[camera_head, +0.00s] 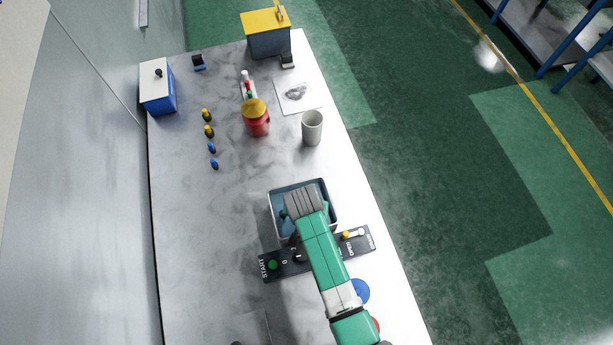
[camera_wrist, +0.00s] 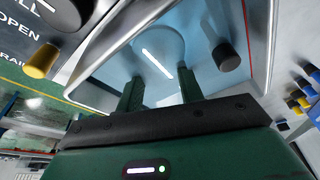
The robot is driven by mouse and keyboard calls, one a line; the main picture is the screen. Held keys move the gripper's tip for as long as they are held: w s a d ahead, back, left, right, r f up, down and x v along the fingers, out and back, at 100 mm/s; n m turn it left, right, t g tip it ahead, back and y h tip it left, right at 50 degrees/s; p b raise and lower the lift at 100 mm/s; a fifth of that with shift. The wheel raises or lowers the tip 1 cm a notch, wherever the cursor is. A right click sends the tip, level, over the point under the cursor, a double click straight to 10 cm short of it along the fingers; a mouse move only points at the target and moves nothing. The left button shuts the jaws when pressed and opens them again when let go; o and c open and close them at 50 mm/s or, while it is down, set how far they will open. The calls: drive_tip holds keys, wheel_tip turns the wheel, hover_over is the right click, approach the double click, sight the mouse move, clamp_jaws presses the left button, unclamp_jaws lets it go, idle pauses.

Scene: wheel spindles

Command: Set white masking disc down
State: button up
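My gripper (camera_wrist: 160,76) points down into a blue-lined tray (camera_head: 274,207), seen in the head view under my arm. In the wrist view its two green fingers stand apart, with no object clearly visible between them. A pale round shape, probably the white masking disc (camera_wrist: 172,38), shows just beyond the fingertips against the tray's blue floor. It looks flat and bluish, with a bright streak near it. I cannot tell whether the fingertips touch it. In the head view my arm hides the disc.
A dark cylindrical knob (camera_wrist: 226,57) stands right of the fingers in the wrist view. A control panel (camera_head: 272,265) adjoins the tray's near side. A grey cup (camera_head: 312,128) and a red container with a yellow lid (camera_head: 257,122) stand farther back.

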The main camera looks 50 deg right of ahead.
drive_tip(key=v, duration=0.9)
drive_tip(key=shift+p, duration=0.35)
drive_tip(key=w+a+r+n+t+h, duration=0.1)
drive_tip(key=w+a+r+n+t, duration=0.3)
drive_tip(key=r, duration=0.6)
drive_tip(key=w+a+r+m+t, duration=0.1)
drive_tip(key=w+r+t, duration=0.2)
drive_tip(key=w+r, duration=0.5)
drive_tip(key=w+a+r+n+t+h, duration=0.1)
drive_tip(key=w+a+r+n+t, duration=0.15)
drive_tip(key=r, duration=0.95)
drive_tip(key=a+r+n+t+y, duration=0.1)
drive_tip(key=a+r+t, duration=0.25)
drive_tip(key=r, duration=0.55)
drive_tip(key=a+r+n+t, duration=0.1)
drive_tip(key=a+r+t, duration=0.25)
drive_tip(key=r, duration=0.45)
drive_tip(key=s+a+r+n+t+y, duration=0.1)
drive_tip(key=s+a+r+n+t, duration=0.1)
drive_tip(key=s+r, duration=0.4)
drive_tip(key=s+a+r+n+t+y, duration=0.2)
drive_tip(key=s+a+r+t, duration=0.2)
drive_tip(key=r, duration=0.8)
drive_tip(key=s+a, duration=0.2)
drive_tip(key=a, duration=0.1)
drive_tip(key=shift+r+t+y, duration=0.3)
drive_tip(key=shift+t, duration=0.05)
